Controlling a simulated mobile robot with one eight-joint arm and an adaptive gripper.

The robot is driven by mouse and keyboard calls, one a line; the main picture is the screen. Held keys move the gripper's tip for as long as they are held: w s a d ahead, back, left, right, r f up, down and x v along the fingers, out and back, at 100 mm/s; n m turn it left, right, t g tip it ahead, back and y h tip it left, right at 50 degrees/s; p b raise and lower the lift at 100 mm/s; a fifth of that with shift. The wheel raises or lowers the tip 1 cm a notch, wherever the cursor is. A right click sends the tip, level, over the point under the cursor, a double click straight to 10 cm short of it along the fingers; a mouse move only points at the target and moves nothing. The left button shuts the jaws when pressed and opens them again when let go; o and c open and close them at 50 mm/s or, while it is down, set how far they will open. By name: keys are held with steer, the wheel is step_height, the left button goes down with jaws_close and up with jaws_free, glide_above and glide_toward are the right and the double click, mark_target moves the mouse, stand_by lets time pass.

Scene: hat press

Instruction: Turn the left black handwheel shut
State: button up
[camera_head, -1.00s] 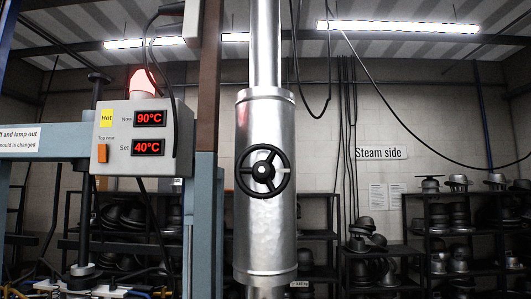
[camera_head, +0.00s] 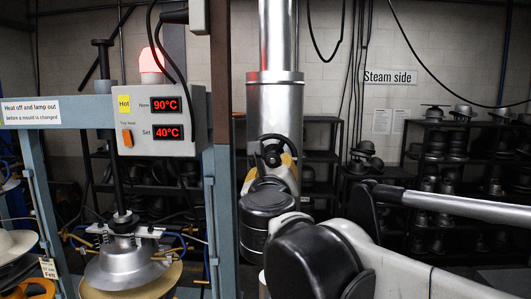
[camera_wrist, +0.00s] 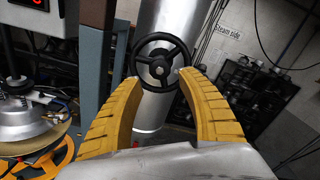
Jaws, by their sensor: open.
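The black handwheel (camera_wrist: 161,63) is a spoked ring with a central hub on the front of a silver pipe (camera_wrist: 154,112). It is the only handwheel I see. In the head view its upper rim (camera_head: 273,139) shows, and my arm and gripper hide the lower part. In the wrist view, my gripper (camera_wrist: 159,77) has its two yellow fingers spread apart. The fingertips overlap the lower left and lower right of the wheel in the picture. I cannot tell whether they touch it. Nothing is held between them.
A blue post (camera_head: 221,190) stands close left of the pipe. A control box (camera_head: 160,118) with a lit red lamp (camera_head: 151,62) reads 90°C and 40°C. A metal press mould (camera_head: 122,268) is lower left. Shelves of dark hat moulds (camera_head: 440,170) stand behind at right.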

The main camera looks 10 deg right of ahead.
mark_target(272, 160)
steer(key=p+x, duration=0.1)
steer(key=x, duration=0.7)
steer(key=shift+w+p, duration=0.1)
steer(key=shift+p, duration=0.2)
steer(key=c, duration=0.9)
